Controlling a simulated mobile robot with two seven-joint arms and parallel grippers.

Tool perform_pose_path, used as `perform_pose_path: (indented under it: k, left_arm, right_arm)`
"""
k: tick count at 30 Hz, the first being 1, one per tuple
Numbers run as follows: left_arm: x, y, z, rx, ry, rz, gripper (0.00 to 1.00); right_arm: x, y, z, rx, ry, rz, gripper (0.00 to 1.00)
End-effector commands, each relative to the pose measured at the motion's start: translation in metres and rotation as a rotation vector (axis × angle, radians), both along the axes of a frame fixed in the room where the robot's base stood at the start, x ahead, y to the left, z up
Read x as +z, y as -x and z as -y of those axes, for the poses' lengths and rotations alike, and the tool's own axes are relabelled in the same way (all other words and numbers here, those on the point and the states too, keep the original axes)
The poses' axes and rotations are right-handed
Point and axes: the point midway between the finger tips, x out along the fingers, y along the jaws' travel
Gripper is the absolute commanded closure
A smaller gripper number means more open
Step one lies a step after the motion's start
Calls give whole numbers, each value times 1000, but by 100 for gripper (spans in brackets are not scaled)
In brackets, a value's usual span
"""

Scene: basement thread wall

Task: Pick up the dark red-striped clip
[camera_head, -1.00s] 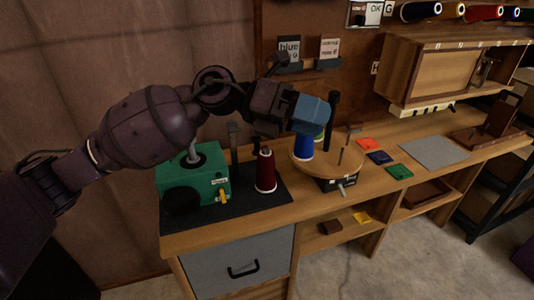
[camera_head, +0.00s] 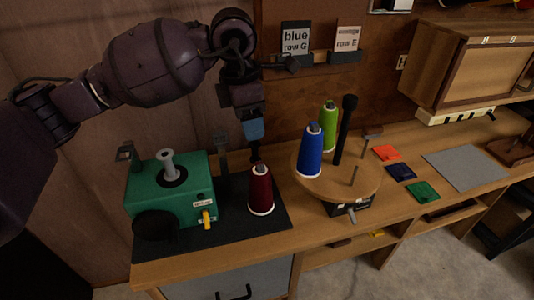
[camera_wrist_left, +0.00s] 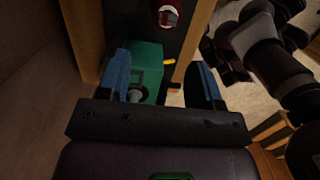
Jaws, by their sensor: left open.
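I cannot make out a dark red-striped clip for certain in either view. My left gripper (camera_head: 254,138) hangs pointing down with its blue finger just behind and above the dark red thread spool (camera_head: 261,190), to the left of the blue spool (camera_head: 311,150). In the left wrist view my left gripper (camera_wrist_left: 163,82) has its two blue fingers wide apart with nothing between them. Beyond the fingers lie the green machine (camera_wrist_left: 147,62) and, farther up, the red spool (camera_wrist_left: 167,16).
The green machine (camera_head: 170,190) stands on a black mat (camera_head: 233,222) at the bench's left. A round wooden turntable (camera_head: 345,192) holds blue and green spools and a tall black post (camera_head: 344,128). Small coloured squares and a grey mat (camera_head: 464,167) lie right. Label cards stand behind.

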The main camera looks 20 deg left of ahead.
Motion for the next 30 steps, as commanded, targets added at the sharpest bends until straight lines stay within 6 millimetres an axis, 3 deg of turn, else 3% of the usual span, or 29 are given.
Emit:
perform_pose_path:
  k: [10,20,30]
  left_arm:
    - [-40,-2,5,-2,1,-9,40]
    - [-64,-2,9,-1,1,-4,40]
    - [-106,-2,18,-1,1,-7,40]
  right_arm:
    - [-18,19,6,2,14,-50,57]
    - [-14,9,5,8,13,-29,57]
    - [-23,9,4,5,9,-39,57]
